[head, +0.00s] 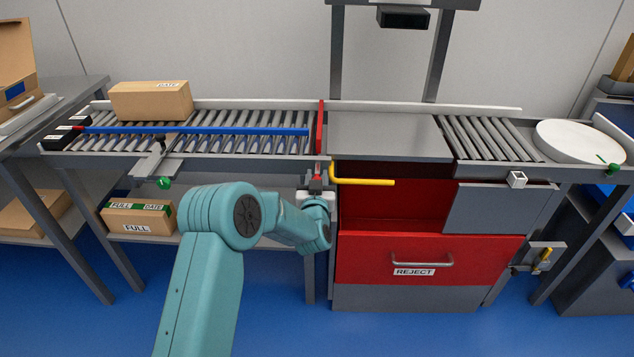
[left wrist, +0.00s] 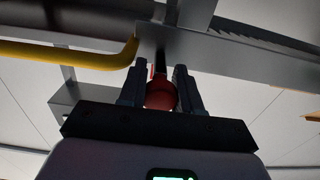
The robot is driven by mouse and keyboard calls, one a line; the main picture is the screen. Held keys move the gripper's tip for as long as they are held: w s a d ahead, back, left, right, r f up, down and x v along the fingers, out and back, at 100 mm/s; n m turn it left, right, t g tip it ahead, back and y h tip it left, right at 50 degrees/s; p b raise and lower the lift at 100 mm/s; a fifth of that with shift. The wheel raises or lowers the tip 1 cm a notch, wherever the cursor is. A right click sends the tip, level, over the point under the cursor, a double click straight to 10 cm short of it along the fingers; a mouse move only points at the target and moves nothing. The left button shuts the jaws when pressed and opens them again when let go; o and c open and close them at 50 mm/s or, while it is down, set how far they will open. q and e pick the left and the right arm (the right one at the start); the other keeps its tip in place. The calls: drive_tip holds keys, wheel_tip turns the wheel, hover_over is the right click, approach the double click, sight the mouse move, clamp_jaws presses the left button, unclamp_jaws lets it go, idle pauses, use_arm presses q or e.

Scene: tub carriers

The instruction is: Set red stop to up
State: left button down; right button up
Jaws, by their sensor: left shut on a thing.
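The red stop (head: 321,128) is a narrow red bar across the right end of the left roller conveyor, beside the grey plate. Its exact height above the rollers is hard to judge from this angle. My left gripper (head: 317,182) is at the conveyor's front edge, just below the near end of the stop. In the left wrist view, my left gripper (left wrist: 160,88) is shut on a round red knob (left wrist: 161,98), with a finger on each side. The gripper hides much of the knob in the head view. My right gripper is not in view.
A yellow handle (head: 365,182) juts out just right of my left gripper, above the red reject drawer (head: 460,255). A cardboard box (head: 150,100) sits on the rollers at the left, behind a blue rail (head: 220,131). A green knob (head: 164,183) hangs in front.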

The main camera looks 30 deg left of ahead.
use_arm(q)
drive_tip(key=c, duration=0.8)
unclamp_jaws()
drive_tip(key=shift+r, duration=0.45)
drive_tip(key=shift+f, duration=0.1)
